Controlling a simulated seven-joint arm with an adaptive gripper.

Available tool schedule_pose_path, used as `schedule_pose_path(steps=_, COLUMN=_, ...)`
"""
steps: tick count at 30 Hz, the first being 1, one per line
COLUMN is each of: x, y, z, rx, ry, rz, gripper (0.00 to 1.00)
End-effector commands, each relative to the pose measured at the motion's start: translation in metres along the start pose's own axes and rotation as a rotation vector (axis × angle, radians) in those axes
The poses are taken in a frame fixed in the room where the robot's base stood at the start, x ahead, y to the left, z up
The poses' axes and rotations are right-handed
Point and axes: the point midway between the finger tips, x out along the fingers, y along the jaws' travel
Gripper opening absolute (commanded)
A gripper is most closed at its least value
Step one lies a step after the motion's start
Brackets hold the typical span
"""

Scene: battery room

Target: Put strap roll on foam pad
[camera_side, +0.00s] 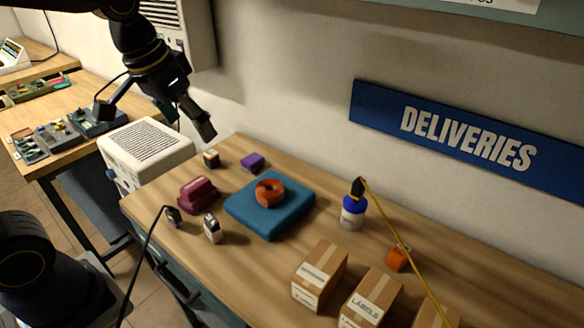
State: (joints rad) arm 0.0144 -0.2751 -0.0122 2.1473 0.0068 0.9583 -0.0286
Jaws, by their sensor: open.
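The strap roll (270,191), an orange-red ring, lies on top of the blue foam pad (264,228). It rests flat near the middle of the pad, with bare blue foam around it. The pad lies on the wooden workbench. My gripper (188,122) is open and empty at the upper left, up in the air and well apart from the roll and pad. Nothing hides the roll or the pad.
Around the pad stand a maroon case (198,194), a purple block (253,161), a small metallic item (212,229) and a blue-and-white bottle (353,212). Cardboard boxes (320,275) and an orange item (398,257) occupy the front right. A white machine (146,150) stands left.

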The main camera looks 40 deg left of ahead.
Motion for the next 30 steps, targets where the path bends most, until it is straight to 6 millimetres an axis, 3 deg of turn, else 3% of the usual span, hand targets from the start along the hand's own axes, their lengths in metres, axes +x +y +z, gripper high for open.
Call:
schedule_pose_path(steps=1, x=-0.011, y=-0.002, z=0.022, rx=-0.002, ry=0.044, rz=0.0, gripper=0.98)
schedule_pose_path(steps=3, x=-0.018, y=-0.004, z=0.046, rx=-0.002, ry=0.09, rz=0.0, gripper=0.98)
schedule_pose_path(steps=9, x=-0.02, y=-0.006, z=0.089, rx=-0.002, ry=0.168, rz=0.001, gripper=0.98)
schedule_pose_path(steps=14, x=-0.018, y=-0.007, z=0.097, rx=-0.001, ry=0.181, rz=0.001, gripper=0.98)
schedule_pose_path(steps=30, x=-0.019, y=-0.007, z=0.096, rx=-0.001, ry=0.18, rz=0.001, gripper=0.98)
